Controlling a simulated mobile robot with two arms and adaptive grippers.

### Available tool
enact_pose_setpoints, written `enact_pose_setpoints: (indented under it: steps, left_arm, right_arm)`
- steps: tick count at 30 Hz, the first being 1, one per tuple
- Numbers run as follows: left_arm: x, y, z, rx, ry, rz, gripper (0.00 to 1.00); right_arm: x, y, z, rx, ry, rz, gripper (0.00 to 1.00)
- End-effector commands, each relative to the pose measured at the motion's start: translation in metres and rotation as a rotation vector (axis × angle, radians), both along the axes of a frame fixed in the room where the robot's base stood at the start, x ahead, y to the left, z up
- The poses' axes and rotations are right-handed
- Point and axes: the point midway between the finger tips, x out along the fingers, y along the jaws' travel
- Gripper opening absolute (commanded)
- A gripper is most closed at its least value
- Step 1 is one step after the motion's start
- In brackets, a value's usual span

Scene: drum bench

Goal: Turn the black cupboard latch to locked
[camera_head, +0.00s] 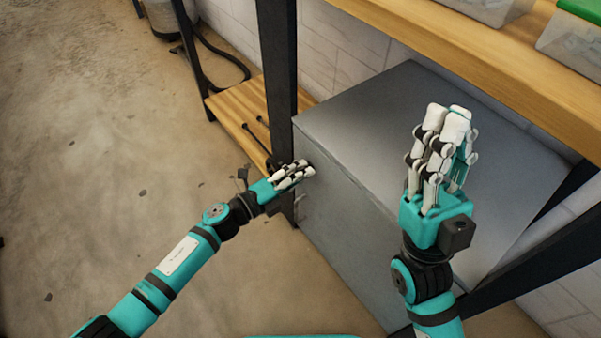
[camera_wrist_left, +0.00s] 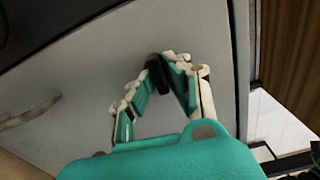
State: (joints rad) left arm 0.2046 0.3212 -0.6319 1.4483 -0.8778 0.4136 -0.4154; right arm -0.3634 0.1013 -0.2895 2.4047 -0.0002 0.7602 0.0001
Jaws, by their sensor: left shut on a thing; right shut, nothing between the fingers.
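The grey cupboard (camera_head: 340,240) stands under the wooden bench. The black latch (camera_wrist_left: 158,72) shows in the left wrist view as a short dark handle on the cupboard's grey front. My left gripper (camera_head: 308,170) is at the upper left part of that front. In the left wrist view its fingertips (camera_wrist_left: 168,60) are closed around the latch. In the head view the latch is hidden behind the fingers. My right gripper (camera_head: 449,110) is shut and empty, raised in front of the cupboard's top, with its fingers pointing up.
A curved handle (camera_wrist_left: 30,112) sits on the cupboard front. A dark bench post (camera_head: 277,70) stands just left of the cupboard. A low wooden shelf (camera_head: 245,125) carries dark rods. The wooden bench top (camera_head: 480,50) holds clear boxes. The floor at left is open.

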Motion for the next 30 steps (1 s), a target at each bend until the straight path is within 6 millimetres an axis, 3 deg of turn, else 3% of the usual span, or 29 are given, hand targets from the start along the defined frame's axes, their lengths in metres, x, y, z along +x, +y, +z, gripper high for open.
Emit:
enact_pose_setpoints:
  steps: [5, 6, 11, 22, 30]
  left_arm:
    - [-0.001, 0.0, -0.002, 0.005, 0.0, -0.001, 0.0]
    - [-0.001, 0.0, -0.002, 0.005, 0.0, -0.001, 0.16]
    - [-0.001, 0.0, -0.002, 0.003, 0.001, -0.001, 0.35]
    - [-0.006, 0.008, -0.002, 0.002, 0.003, 0.0, 0.35]
    - [-0.038, 0.051, -0.003, 0.004, 0.005, 0.0, 0.35]
  right_arm:
    - [0.0, 0.0, 0.0, 0.0, 0.0, 0.0, 0.0]
    - [0.0, 0.0, 0.0, 0.0, 0.0, 0.0, 0.0]
    - [0.0, 0.0, 0.0, 0.0, 0.0, 0.0, 0.0]
    - [0.001, 0.0, 0.0, 0.0, 0.003, 0.001, 0.0]
    - [0.0, 0.0, 0.0, -0.001, 0.002, 0.0, 0.0]
